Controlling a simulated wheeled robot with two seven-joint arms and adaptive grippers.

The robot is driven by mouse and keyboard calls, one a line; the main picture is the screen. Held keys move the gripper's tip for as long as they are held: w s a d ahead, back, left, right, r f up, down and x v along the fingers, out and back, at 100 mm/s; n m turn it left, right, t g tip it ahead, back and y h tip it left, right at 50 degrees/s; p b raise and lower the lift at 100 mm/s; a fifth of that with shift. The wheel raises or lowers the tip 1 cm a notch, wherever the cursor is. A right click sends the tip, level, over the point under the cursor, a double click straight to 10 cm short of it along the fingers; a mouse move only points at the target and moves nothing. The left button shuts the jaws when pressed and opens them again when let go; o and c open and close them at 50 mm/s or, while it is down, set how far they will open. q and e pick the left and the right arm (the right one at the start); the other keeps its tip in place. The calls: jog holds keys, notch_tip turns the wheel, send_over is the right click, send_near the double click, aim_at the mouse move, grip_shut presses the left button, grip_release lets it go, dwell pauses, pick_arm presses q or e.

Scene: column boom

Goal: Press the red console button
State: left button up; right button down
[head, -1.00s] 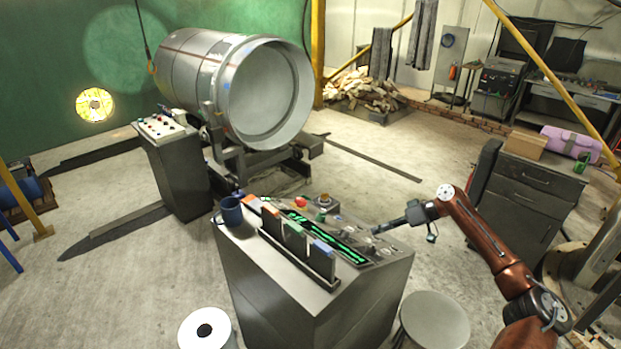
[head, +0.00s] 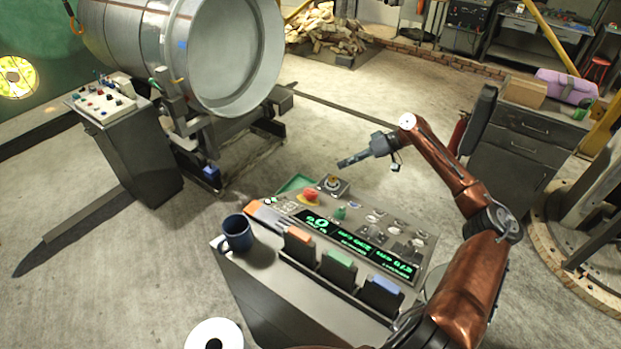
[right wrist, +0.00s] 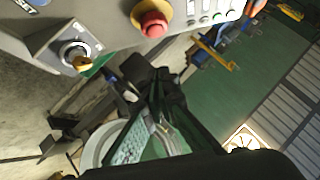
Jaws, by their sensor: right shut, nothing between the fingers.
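The red console button (head: 311,195) is a mushroom head on a yellow collar, at the far left part of the sloped console panel (head: 345,222). In the right wrist view the red button (right wrist: 152,25) shows at the top, uncovered. My right gripper (head: 342,163) is shut and empty. In the head view it appears above and slightly right of the button, beyond the console's far edge, apart from it. Its fingers point left. My left gripper is not in view.
A blue mug (head: 236,232) and a rack of coloured folders (head: 338,266) stand on the console's near side. A second control desk (head: 104,100) is at left.

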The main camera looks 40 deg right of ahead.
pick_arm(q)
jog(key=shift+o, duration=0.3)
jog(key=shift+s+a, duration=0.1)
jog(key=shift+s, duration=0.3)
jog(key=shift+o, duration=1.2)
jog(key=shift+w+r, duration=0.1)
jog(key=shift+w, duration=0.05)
pick_arm(e)
jog(key=p, duration=0.2)
send_near(310, 189)
jog(key=x, duration=0.5)
jog(key=shift+w+r, duration=0.25)
jog(key=shift+w, duration=0.15)
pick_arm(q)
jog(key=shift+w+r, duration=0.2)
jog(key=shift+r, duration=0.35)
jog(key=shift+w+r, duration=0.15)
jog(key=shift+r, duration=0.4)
pick_arm(e)
jog(key=shift+a+f, duration=0.2)
jog(key=shift+f, duration=0.35)
jog(key=shift+s, duration=0.1)
